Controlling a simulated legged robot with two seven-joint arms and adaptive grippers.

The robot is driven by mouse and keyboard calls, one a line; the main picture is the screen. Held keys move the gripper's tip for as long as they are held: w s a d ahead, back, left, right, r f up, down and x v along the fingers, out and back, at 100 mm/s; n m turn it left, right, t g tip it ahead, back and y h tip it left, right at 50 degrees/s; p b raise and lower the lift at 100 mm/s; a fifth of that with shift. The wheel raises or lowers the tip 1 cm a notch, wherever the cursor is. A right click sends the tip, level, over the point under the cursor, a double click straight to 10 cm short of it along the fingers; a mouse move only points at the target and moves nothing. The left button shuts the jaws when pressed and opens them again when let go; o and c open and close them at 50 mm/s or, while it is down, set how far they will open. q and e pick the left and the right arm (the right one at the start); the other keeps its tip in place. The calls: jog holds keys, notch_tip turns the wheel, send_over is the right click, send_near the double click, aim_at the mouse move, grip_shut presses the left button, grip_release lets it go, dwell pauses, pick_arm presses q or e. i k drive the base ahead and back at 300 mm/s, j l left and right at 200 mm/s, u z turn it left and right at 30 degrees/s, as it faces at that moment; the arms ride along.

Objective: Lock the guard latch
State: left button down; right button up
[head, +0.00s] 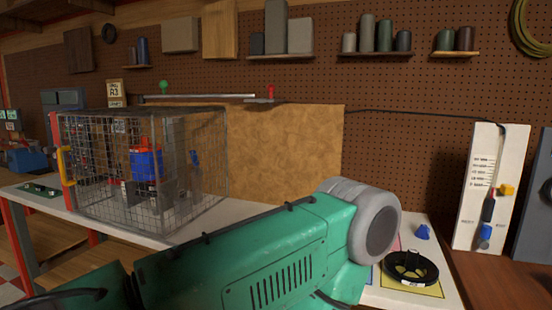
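A wire-mesh guard cage (100,205) stands on the bench at the left. Its left edge has a red upright (62,160) with a yellow handle (66,166). Inside or behind the mesh are a blue block with a red top (147,163) and grey blocks. A small blue part (194,158) shows near the cage's right side; I cannot tell whether it is the latch. I cannot make out the latch's state. One of my green arms fills the lower middle, in front of the bench. Neither of my grippers shows in the head view.
A metal rail (200,96) with a green knob (163,86) and a red part (270,91) runs behind the cage. A black ring (411,268) and blue piece (423,232) lie on a white board at the right. A white panel (482,180) with a slider stands beyond.

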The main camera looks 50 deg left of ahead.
aim_at(46, 150)
jog(key=u, duration=2.05)
